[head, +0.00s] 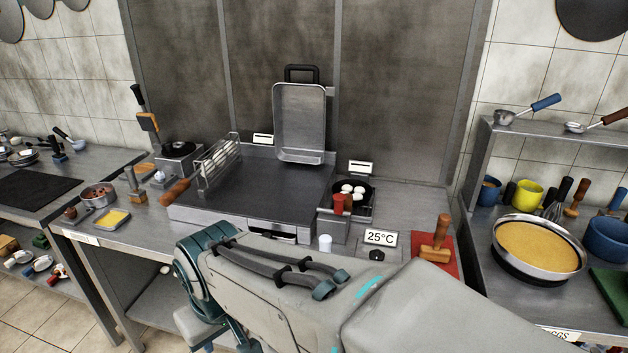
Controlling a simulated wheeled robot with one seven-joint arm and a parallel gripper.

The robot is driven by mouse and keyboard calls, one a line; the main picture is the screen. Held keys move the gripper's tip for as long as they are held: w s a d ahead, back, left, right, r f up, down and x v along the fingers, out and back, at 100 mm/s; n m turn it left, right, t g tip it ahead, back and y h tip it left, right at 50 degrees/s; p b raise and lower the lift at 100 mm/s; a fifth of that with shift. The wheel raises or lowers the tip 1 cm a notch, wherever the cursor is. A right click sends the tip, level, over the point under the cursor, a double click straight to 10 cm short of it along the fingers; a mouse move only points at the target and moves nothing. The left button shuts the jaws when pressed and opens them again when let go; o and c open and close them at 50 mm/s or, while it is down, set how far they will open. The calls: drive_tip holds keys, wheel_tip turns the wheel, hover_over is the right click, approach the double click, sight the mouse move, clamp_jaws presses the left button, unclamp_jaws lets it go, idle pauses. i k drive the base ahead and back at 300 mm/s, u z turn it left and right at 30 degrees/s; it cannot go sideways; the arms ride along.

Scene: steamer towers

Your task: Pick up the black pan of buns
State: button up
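The black pan (367,200) sits on a small steel burner at the right of the griddle. Several round white buns (352,189) lie in it. A red piece (340,204), which looks like the pan's handle, stands at its front left side toward me. My arm crosses the bottom of the head view, in front of the counter and below the pan. It bends down at the left, and my gripper does not show. Nothing covers the pan.
A wide flat griddle (262,185) fills the counter left of the pan, with a wire basket (219,162) and an upright steel tray (299,121). A white cup (325,243), a 25°C sign (381,238) and a wooden press (436,244) on a red mat stand in front and right.

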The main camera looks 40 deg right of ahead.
sight(358, 194)
drive_tip(key=z, duration=0.9)
drive_tip(key=i, duration=0.9)
drive_tip(key=z, duration=1)
